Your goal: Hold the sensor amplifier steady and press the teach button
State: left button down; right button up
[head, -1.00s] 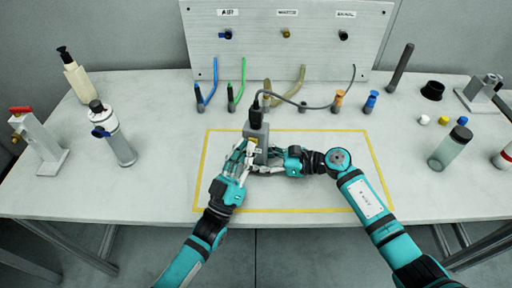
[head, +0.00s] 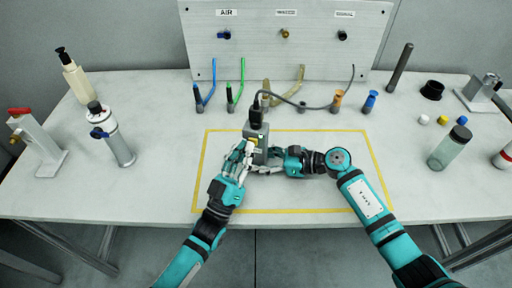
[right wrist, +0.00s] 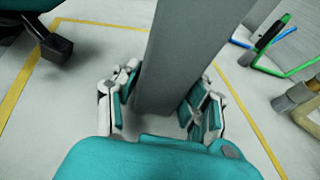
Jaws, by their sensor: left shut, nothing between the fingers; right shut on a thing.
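The sensor amplifier (head: 262,137) is a grey upright block inside the yellow outline, with a black plug and cable on top. A small yellow patch shows on its front left. My right gripper (head: 268,158) is shut on its lower part from the right; the right wrist view shows the grey body (right wrist: 175,60) between the two finger pads. My left gripper (head: 248,148) is shut and empty, its fingertips at the front left of the amplifier, close to the yellow patch. Whether they touch is hard to tell. The teach button is not clearly visible, perhaps hidden by the fingers.
A grey cable (head: 305,105) runs from the plug toward the back panel (head: 260,50). Coloured tubes and fittings stand along the back. The yellow-outlined area is otherwise clear.

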jog(key=shift+w+f, duration=0.15)
jog(key=shift+w, duration=0.05)
jog(key=shift+s, duration=0.1)
pick_arm(q)
jog(key=s+a+f, duration=0.1)
jog(key=s, duration=0.4)
jog(key=shift+s+a+f, duration=0.25)
jog(key=shift+s, duration=0.15)
pick_arm(e)
jog(key=o, duration=0.9)
jog(key=shift+o, duration=0.2)
jog(key=shift+v, duration=4)
